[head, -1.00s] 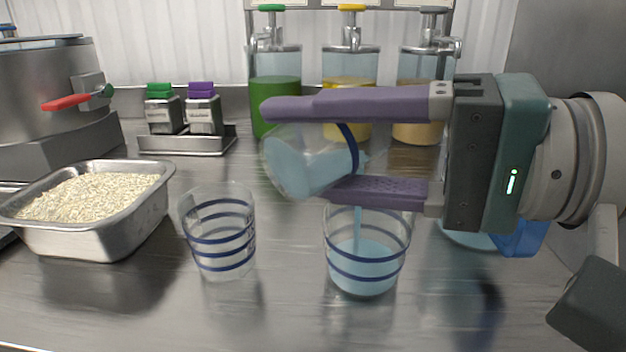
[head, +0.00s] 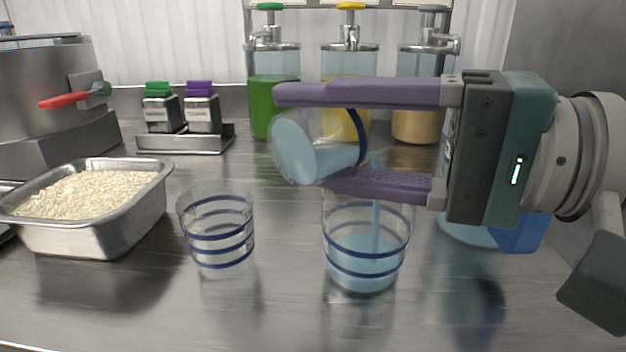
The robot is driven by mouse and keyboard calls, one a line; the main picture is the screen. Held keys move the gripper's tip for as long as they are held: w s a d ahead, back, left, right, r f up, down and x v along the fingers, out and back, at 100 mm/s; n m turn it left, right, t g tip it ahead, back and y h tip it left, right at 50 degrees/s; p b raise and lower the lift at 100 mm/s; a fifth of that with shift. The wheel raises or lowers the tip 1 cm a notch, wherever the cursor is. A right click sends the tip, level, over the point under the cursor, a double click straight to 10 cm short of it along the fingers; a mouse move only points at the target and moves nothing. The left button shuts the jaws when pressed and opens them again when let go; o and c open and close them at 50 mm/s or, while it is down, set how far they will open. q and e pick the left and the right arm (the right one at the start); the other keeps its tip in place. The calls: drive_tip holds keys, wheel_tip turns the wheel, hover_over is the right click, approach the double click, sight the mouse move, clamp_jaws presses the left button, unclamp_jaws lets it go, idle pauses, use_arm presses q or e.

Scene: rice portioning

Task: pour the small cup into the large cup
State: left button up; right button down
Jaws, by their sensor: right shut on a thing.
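My right gripper (head: 356,138) is shut on a small clear cup (head: 300,148) with one dark blue band. The cup is tipped on its side with its mouth toward the right, and pale blue liquid is in it. A thin blue stream (head: 375,215) falls from it into a larger clear cup (head: 367,246) with two blue bands, upright below. Blue liquid fills the lower part of that cup. Another clear cup (head: 216,229), with three blue bands, stands upright and empty to its left. My left gripper is not in view.
A metal pan of rice (head: 140,213) sits at the left. Dispensers with green (head: 274,100), yellow and tan liquid stand at the back. A caddy (head: 160,144) holds two shakers. A blue object (head: 520,235) is partly hidden behind my right gripper. The front counter is clear.

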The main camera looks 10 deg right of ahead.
drive_tip(key=shift+f+m+b, duration=0.2)
drive_tip(key=shift+m+b, duration=0.15)
drive_tip(key=shift+m, duration=0.05)
